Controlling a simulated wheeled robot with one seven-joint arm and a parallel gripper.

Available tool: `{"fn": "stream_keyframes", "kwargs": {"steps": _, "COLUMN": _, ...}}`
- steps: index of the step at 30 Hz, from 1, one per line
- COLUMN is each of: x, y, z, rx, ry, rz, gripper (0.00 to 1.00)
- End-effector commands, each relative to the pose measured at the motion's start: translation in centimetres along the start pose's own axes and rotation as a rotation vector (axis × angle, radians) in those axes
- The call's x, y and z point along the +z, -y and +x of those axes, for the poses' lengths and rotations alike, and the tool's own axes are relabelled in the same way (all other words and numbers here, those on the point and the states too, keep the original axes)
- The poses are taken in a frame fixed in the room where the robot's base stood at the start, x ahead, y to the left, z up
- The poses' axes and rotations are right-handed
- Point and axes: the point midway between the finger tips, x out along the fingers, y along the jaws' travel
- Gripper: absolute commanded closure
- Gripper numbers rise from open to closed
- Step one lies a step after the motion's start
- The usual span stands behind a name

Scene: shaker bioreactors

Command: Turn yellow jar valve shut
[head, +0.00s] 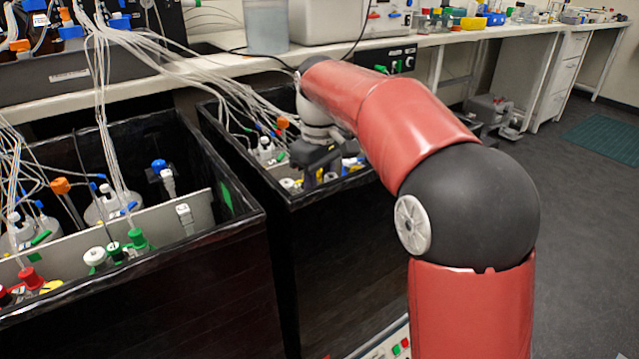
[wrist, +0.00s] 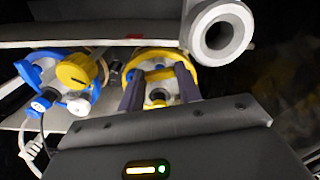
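In the wrist view, the yellow-ringed jar top (wrist: 157,54) lies straight ahead of my gripper (wrist: 160,88). The two dark fingers are apart, one over each side of the yellow ring. A pale fitting with a dark round hole (wrist: 158,96) shows between them, and I see no clear grip on it. The fingers hide parts of the ring, and I cannot make out the valve's position. In the head view, my gripper (head: 317,166) points down into the right black bin (head: 300,195), and the jar under it is mostly hidden.
A blue-topped jar (wrist: 45,85) with a yellow knob (wrist: 77,71) stands left of the yellow ring. A grey tube end (wrist: 218,34) is close at the upper right. Tubing (head: 165,70) hangs into the bins. The left black bin (head: 170,290) holds more jars.

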Motion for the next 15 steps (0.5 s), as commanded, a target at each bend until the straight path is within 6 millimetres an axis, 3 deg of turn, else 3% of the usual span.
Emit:
{"fn": "stream_keyframes", "kwargs": {"steps": 1, "x": 0.0, "y": 0.0, "z": -0.01, "rx": 0.0, "ry": 0.0, "rz": 0.0, "gripper": 0.73}}
{"fn": "stream_keyframes", "kwargs": {"steps": 5, "x": -0.01, "y": 0.0, "z": -0.01, "rx": 0.0, "ry": 0.0, "rz": 0.0, "gripper": 0.9}}
{"fn": "stream_keyframes", "kwargs": {"steps": 15, "x": -0.01, "y": -0.01, "z": 0.01, "rx": 0.0, "ry": 0.0, "rz": 0.203, "gripper": 0.91}}
